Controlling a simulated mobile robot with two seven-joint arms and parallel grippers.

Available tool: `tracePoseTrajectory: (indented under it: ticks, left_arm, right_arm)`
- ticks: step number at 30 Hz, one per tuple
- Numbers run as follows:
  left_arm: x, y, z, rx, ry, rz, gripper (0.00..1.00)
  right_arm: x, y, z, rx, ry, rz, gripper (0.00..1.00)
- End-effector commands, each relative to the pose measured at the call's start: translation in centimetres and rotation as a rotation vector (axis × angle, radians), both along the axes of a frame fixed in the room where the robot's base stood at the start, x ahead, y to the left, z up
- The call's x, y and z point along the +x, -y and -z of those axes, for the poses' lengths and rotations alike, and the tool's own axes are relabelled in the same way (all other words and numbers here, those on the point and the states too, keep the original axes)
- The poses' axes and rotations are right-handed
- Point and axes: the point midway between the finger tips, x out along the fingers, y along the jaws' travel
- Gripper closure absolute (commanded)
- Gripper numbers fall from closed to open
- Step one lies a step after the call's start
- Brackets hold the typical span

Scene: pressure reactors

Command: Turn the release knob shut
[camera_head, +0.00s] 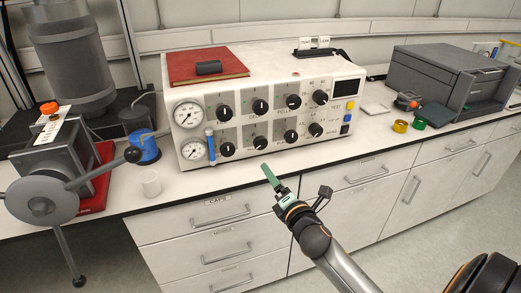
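A white control box (265,100) on the counter has two rows of black knobs, two round gauges at its left and a small dark display at its right. One upper-row knob (293,101) and one lower-row knob (260,142) are examples. The labels are too small to tell which is the release knob. A blue vertical handle (210,146) sits beside the lower gauge (193,150). My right gripper (270,178), with a green finger, is in front of and below the panel, apart from it. Its opening cannot be made out. My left gripper is not in view.
A red book (207,62) lies on the box. A grey machine with a wheel (42,202) stands at the left, near a white cup (150,182). A dark printer-like device (440,80) and yellow and green rings (401,126) are at the right. Drawers (215,250) are below the counter.

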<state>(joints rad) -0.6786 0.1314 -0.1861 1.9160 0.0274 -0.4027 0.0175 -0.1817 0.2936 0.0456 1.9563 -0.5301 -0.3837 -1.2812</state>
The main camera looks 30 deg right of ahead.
Motion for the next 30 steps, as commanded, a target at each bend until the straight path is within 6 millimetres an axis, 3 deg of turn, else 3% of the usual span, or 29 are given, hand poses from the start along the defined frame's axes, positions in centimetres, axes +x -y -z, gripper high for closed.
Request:
tracePoseTrajectory:
  ticks: [3, 6, 11, 24, 30]
  left_arm:
    - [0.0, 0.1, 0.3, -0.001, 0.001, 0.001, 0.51]
    - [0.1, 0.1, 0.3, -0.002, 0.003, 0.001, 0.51]
    - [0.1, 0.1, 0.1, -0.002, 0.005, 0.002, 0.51]
    - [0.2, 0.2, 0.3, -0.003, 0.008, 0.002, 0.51]
    - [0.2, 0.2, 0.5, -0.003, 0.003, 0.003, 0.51]
  right_arm:
    - [0.8, 1.1, -1.9, -0.139, 0.025, 0.016, 0.16]
    - [1.2, 1.4, -2.4, -0.173, 0.028, 0.021, 0.16]
    - [2.9, 1.8, -2.5, -0.173, 0.030, 0.021, 0.16]
    - [10.3, 3.5, -2.3, -0.167, 0.027, 0.020, 0.16]
    - [12.3, 4.0, -2.3, -0.167, 0.026, 0.020, 0.16]
